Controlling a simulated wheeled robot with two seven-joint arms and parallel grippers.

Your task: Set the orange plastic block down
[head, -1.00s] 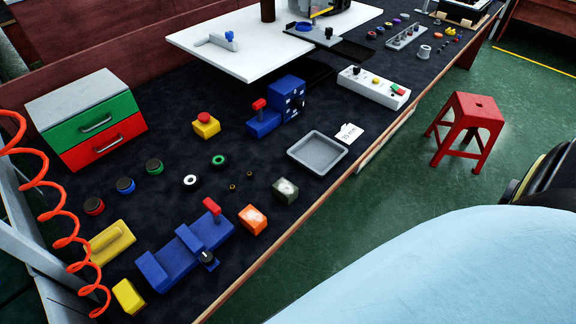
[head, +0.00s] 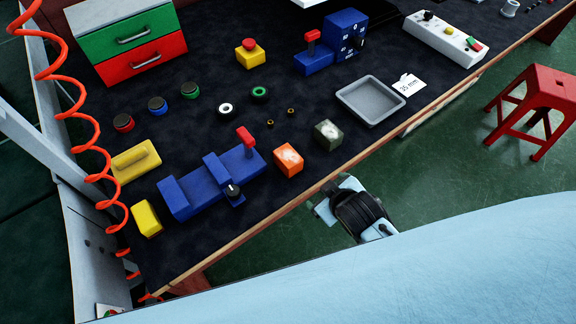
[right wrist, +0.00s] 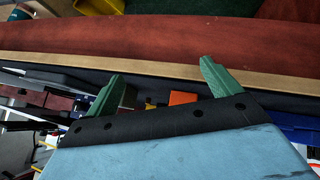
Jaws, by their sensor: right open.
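The orange block (head: 288,160) sits on the dark worktop near its front edge, in the head view. It has pale marks on its top. It lies just right of the blue fixture with the red lever (head: 215,178). My right gripper (right wrist: 160,68) is open, with its two green fingers spread apart in the right wrist view. A small orange patch (right wrist: 183,98) shows beyond its palm, between the fingers; I cannot tell its distance. In the head view one of my arm parts shows just off the front edge, apart from the block. My left gripper is not in view.
A dark green block (head: 328,133) stands right of the orange one, and a grey tray (head: 371,100) lies beyond it. A yellow block (head: 146,219) is at the left end. A red stool (head: 535,95) stands on the floor. Bare worktop shows behind the orange block.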

